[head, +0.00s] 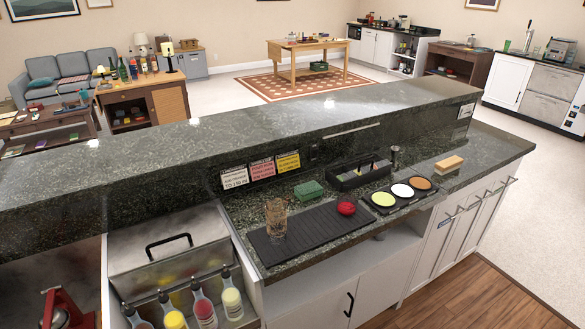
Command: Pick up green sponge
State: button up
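A small green block that looks like the green sponge (308,193) lies on the dark green stone counter (245,204), at the foot of the raised bar ledge. It is just behind the black ribbed mat (310,232) and left of a black caddy (345,181). Nothing visible lies on it. My gripper is not in view.
An empty-looking glass (276,218) and a red round object (346,205) stand on the mat. A tray (412,201) with colored discs and a tan brush-like block (448,163) are to the right. A lidded metal bin (168,250) and bottles (205,308) are left.

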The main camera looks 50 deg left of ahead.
aim_at(306, 191)
jog(key=k, duration=0.55)
jog(key=u, duration=1.55)
jog(key=i, duration=0.15)
jog(key=z, duration=0.05)
